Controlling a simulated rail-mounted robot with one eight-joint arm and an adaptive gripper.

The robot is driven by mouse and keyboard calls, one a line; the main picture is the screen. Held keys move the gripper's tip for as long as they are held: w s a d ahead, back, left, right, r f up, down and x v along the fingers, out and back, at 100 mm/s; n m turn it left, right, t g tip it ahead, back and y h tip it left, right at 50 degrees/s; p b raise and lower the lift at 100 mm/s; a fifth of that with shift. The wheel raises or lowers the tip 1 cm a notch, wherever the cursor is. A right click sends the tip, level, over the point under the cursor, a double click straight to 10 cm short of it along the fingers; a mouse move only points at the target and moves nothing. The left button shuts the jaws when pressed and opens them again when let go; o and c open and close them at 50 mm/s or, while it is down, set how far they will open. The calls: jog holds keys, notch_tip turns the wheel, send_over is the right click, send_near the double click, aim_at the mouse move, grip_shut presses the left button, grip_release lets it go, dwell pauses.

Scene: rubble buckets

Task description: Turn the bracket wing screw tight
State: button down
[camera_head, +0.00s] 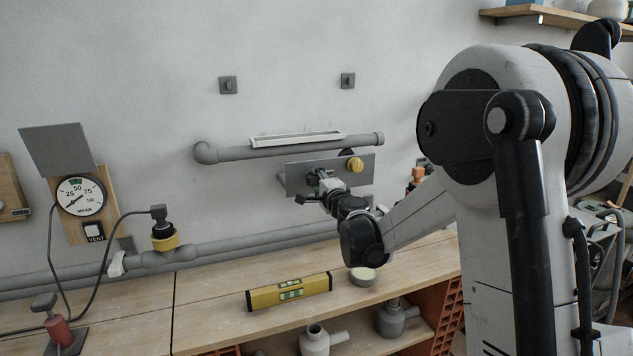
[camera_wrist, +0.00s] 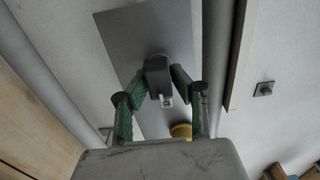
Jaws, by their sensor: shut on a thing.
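A grey bracket plate (camera_head: 295,179) is on the wall below a short pipe; it also shows in the wrist view (camera_wrist: 125,38). My gripper (camera_head: 319,180) is in front of the plate's left part. In the wrist view my gripper (camera_wrist: 160,82) has its green-padded fingers shut on a dark grey piece (camera_wrist: 156,66) at the plate, apparently the wing screw. A small pale tip shows at its near end. In the head view my gripper mostly hides it. Its thread and how tight it sits cannot be seen. A yellow round knob (camera_head: 355,164) is at the plate's right.
A short pipe (camera_head: 270,152) carrying a pale tray (camera_head: 297,139) runs above the plate. A long pipe (camera_head: 220,246) runs below it. A yellow spirit level (camera_head: 289,292) and a round tin (camera_head: 363,277) are on the workbench (camera_head: 215,285). A pressure gauge (camera_head: 81,196) is at left.

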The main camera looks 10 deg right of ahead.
dwell(0.4)
jog(key=c, duration=1.5)
grip_release()
jog(key=s, duration=0.4)
jog(key=s+d, duration=0.1)
jog(key=s, duration=0.7)
jog(key=shift+d, duration=0.3)
